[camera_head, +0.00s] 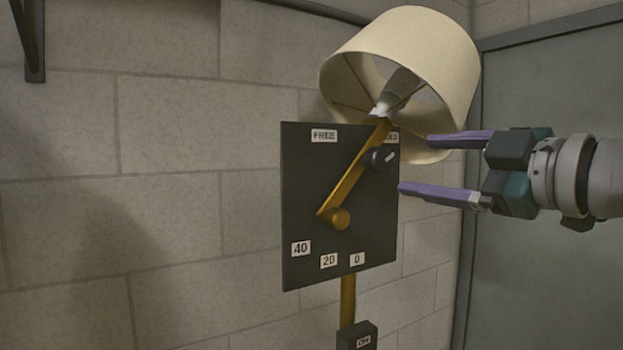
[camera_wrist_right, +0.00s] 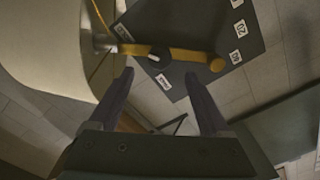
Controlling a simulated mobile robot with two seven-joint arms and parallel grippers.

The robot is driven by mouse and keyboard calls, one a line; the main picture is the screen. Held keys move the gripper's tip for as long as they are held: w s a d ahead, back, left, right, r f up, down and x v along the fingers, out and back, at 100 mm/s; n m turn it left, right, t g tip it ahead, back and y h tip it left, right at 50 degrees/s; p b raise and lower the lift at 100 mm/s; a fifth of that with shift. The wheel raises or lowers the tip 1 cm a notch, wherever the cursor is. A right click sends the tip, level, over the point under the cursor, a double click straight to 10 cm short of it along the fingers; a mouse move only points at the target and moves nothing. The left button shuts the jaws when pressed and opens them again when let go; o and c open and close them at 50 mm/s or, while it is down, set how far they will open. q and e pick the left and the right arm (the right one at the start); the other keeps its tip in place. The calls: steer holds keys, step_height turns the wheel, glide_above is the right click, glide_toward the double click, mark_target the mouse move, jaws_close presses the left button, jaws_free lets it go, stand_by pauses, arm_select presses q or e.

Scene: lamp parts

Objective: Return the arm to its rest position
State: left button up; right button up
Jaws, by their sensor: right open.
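My right gripper (camera_head: 415,165) comes in from the right with its purple fingers apart and nothing between them. It stands just right of the dark panel (camera_head: 300,210) and below the lamp shade. In the right wrist view my open fingers (camera_wrist_right: 158,95) point toward the black knob (camera_wrist_right: 159,56), which looks apart from them. The knob (camera_head: 380,158) sits on the panel's right side beside the brass arm (camera_head: 350,185). The brass arm tilts up to the right from a round brass pivot (camera_head: 338,218). The cream lamp shade (camera_head: 440,50) hangs at its upper end. My left gripper is not in view.
A brass post (camera_head: 348,300) runs down to a dark box (camera_head: 357,336) marked ON. A block wall (camera_head: 150,130) is behind, with a dark bracket (camera_head: 33,45) at upper left. The left side is clear.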

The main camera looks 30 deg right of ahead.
steer(key=shift+s, duration=0.4)
steer(key=s+a+f+m+g+h+p, duration=0.1)
steer(key=s+a+f+m+g, duration=0.25)
steer(key=f, duration=0.55)
steer(key=s+a+f+m+g+h+p, duration=0.1)
steer(key=s+f+m+g+h+p, duration=0.2)
steer(key=s+f, duration=0.45)
steer(key=s+a+f+m+g+y, duration=0.1)
steer(key=s+a+f+g, duration=0.2)
steer(key=s+a+g, duration=0.1)
steer(key=s+a+f+m+g+y, duration=0.1)
steer(key=s+a+f+g+y, duration=0.1)
steer(key=s+a+f+g, duration=0.2)
steer(key=s+a, duration=0.2)
steer(key=s, duration=0.2)
steer(key=shift+f, duration=0.15)
steer(key=shift+c, duration=0.2)
